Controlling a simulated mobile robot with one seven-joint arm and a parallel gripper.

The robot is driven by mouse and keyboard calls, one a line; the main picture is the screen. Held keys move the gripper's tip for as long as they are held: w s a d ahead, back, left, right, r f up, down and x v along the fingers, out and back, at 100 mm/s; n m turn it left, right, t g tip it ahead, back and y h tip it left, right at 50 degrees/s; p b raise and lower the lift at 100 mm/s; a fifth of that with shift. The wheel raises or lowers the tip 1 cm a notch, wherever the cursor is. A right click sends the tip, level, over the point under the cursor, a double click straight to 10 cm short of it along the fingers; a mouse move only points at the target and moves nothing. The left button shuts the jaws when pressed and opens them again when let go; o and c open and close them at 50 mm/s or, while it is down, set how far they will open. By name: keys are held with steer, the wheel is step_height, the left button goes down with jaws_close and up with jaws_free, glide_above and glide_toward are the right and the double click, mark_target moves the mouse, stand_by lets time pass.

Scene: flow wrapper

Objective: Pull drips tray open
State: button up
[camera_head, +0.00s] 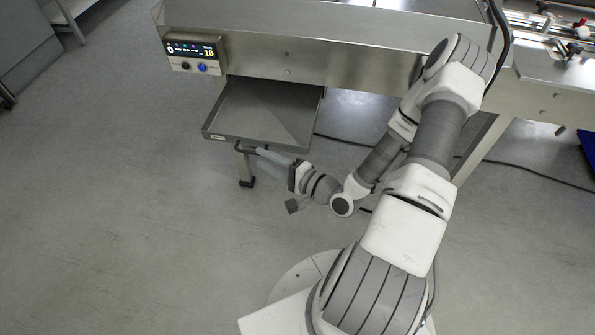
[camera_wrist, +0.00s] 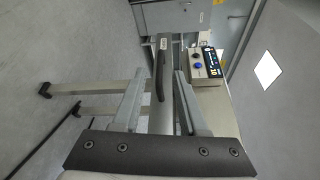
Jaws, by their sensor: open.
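The drips tray (camera_head: 265,112) is a shallow grey metal tray under the machine body. It stands well out from beneath the machine, with its floor and front lip showing. A dark handle (camera_head: 245,150) is at its front edge. My gripper (camera_head: 262,156) is at that handle, just in front of the tray. In the wrist view my gripper (camera_wrist: 160,82) has its two grey fingers apart, with the dark handle bar (camera_wrist: 160,65) between them. I cannot tell whether either finger touches the bar.
A control panel (camera_head: 194,54) with a lit display and knobs is on the machine's left front. A machine leg (camera_head: 245,168) stands below the tray. A dark cable (camera_head: 530,172) lies on the floor at right. The floor left of the tray is clear.

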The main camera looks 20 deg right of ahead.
steer(key=p+v, duration=0.1)
steer(key=v, duration=1)
steer(key=shift+p, duration=0.35)
